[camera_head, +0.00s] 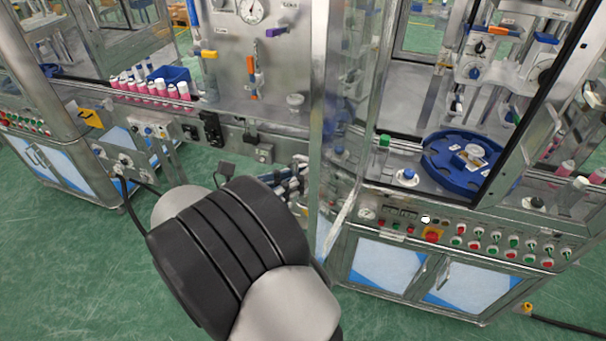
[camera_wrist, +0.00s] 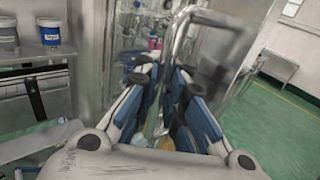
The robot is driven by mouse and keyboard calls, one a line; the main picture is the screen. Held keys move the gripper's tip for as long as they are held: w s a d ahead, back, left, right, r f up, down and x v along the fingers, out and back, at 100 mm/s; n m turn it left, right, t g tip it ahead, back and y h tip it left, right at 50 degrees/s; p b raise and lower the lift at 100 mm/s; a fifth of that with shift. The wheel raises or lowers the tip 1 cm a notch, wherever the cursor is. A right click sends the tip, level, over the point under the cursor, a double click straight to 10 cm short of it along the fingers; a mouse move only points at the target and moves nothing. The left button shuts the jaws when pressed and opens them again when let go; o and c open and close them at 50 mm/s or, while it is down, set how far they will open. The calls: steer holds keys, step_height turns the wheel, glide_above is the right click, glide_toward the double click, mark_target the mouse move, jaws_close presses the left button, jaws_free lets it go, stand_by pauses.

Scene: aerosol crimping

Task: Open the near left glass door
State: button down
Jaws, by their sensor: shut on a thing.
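My gripper (camera_wrist: 163,82) shows in the wrist view, its blue and grey fingers with black pads closed around a bent metal bar handle (camera_wrist: 181,32). The handle comes down from above and runs between the fingers. In the head view, a metal-edged glass door (camera_head: 350,140) stands at an angle out from the machine front, left of an opening in the cabinet. Its lower edge slants toward me. My arm covers the lower middle of the head view, and the grip on the handle cannot be made out there.
Right of the door, a blue round turntable (camera_head: 465,158) sits inside the machine above a button panel (camera_head: 480,240). Pink-bodied cans (camera_head: 150,90) stand at the left station. Green floor (camera_head: 80,230) is clear in front.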

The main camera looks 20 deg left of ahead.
steer(key=shift+s+f, duration=0.15)
steer(key=c, duration=1.8)
jaws_free()
steer(key=shift+s+a, duration=0.2)
steer(key=shift+s, duration=0.1)
steer(key=shift+o, duration=0.6)
steer(key=shift+w+d, duration=0.1)
steer(key=shift+w, duration=0.15)
steer(key=shift+s+r, duration=0.15)
steer(key=shift+r, duration=0.05)
steer(key=v, duration=1.2)
